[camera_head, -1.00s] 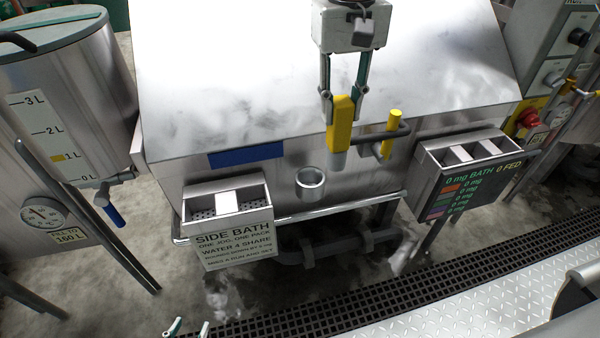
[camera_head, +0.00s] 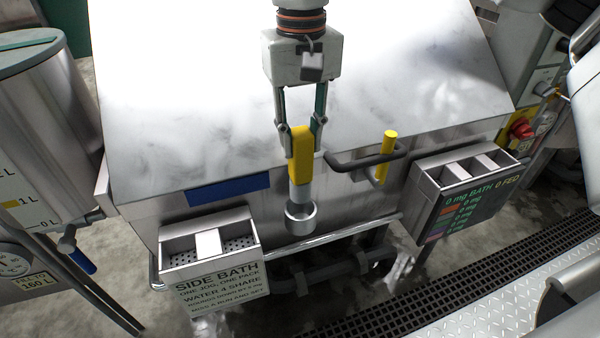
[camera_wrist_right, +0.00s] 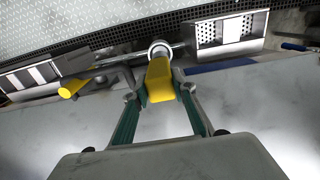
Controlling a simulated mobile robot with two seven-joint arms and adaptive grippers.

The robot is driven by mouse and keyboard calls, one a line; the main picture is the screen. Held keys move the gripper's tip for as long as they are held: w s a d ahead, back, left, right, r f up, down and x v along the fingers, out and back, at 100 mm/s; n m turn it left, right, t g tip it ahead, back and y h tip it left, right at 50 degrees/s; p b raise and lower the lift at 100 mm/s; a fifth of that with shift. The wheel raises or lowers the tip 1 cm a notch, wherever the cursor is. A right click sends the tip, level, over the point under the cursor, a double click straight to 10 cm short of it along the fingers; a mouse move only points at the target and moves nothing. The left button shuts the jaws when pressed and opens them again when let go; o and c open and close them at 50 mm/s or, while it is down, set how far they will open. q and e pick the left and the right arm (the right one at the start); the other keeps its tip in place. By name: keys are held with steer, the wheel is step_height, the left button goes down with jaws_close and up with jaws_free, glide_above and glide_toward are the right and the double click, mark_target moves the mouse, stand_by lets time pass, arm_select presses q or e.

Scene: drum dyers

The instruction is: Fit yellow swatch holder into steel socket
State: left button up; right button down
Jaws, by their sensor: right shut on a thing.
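The yellow swatch holder (camera_head: 301,150) is upright, with a grey cylindrical lower end. My right gripper (camera_head: 300,136) is shut on its upper part. The steel socket (camera_head: 300,219) is a short round cup on the front of the steel bath. The holder's lower end is lined up with the socket's mouth and overlaps it; I cannot tell how far it is inside. In the right wrist view the holder (camera_wrist_right: 161,82) lies between the fingers, and the socket's pale rim (camera_wrist_right: 160,47) shows just beyond it. My left gripper is out of view.
A dark bar handle (camera_head: 350,162) and a yellow-topped post (camera_head: 386,155) stand just right of the holder. A side bath box (camera_head: 208,262) is at lower left, a dark display box (camera_head: 462,200) at right. The sloping steel lid (camera_head: 420,90) lies behind.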

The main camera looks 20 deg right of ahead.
mark_target(301, 171)
steer(key=shift+f, duration=1.55)
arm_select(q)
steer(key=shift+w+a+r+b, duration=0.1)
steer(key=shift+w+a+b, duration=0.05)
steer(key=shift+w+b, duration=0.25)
arm_select(e)
steer(key=shift+f, duration=2.25)
steer(key=c, duration=1.6)
jaws_free()
steer(key=shift+c, duration=0.2)
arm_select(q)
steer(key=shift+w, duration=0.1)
arm_select(e)
step_height(301, 171, up, 11)
steer(key=shift+r+p, duration=0.15)
steer(key=shift+p, duration=0.65)
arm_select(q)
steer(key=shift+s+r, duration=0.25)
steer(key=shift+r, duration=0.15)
arm_select(e)
steer(key=shift+r, duration=0.45)
